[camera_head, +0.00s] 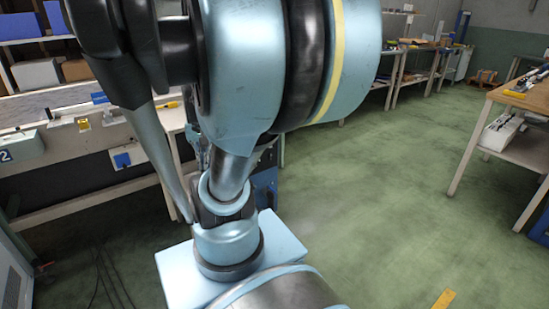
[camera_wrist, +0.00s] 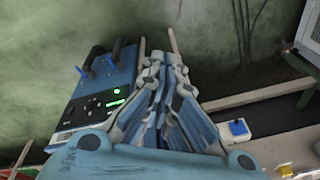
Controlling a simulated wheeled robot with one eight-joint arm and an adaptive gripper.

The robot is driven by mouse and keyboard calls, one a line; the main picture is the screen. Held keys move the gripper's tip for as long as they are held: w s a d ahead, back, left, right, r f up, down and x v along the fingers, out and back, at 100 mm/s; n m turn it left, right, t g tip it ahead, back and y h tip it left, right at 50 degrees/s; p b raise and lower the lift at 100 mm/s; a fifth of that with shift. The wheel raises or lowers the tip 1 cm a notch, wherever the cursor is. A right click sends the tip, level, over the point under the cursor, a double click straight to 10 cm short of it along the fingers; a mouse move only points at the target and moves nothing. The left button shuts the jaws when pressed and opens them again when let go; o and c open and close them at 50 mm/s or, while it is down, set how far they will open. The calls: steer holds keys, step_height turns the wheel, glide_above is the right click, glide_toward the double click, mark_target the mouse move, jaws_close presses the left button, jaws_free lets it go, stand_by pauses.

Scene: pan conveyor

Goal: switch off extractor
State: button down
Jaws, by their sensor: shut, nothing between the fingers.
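A blue box (camera_wrist: 104,88) with a dark control panel, green lit display and black fittings on top stands at the left of the wrist view. It may be the extractor, but no label is readable. Part of a dark blue unit (camera_head: 266,180) shows behind my arm in the head view. A blue switch on a white plate (camera_wrist: 238,128) is at the right of the wrist view; a similar blue switch (camera_head: 122,160) hangs below the bench edge in the head view. My gripper (camera_wrist: 167,62) is shut and empty, beside the blue box in the picture; contact cannot be told.
A long bench (camera_head: 75,150) with shelves runs along the left. Dark cables (camera_head: 105,275) lie on the floor below it. A wooden table (camera_head: 530,100) stands at the right. The green floor (camera_head: 390,200) between is mostly clear. My arm blocks the head view's centre.

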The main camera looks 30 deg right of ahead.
steer(key=w+d+f+m, duration=0.1)
steer(key=w+d+m, duration=1.5)
steer(key=d, duration=0.3)
steer(key=d+f+m+t, duration=0.1)
steer(key=d+f+m, duration=0.6)
steer(key=d, duration=0.5)
steer(key=w+d+f+m+t, duration=0.1)
steer(key=d+f+m, duration=0.6)
steer(key=d, duration=0.6)
steer(key=shift+w+f, duration=0.25)
steer(key=shift+f, duration=0.1)
steer(key=w+f, duration=0.7)
steer(key=f, duration=0.1)
steer(key=shift+w+a+f, duration=0.25)
steer(key=shift+a+f, duration=0.1)
steer(key=shift+f, duration=0.05)
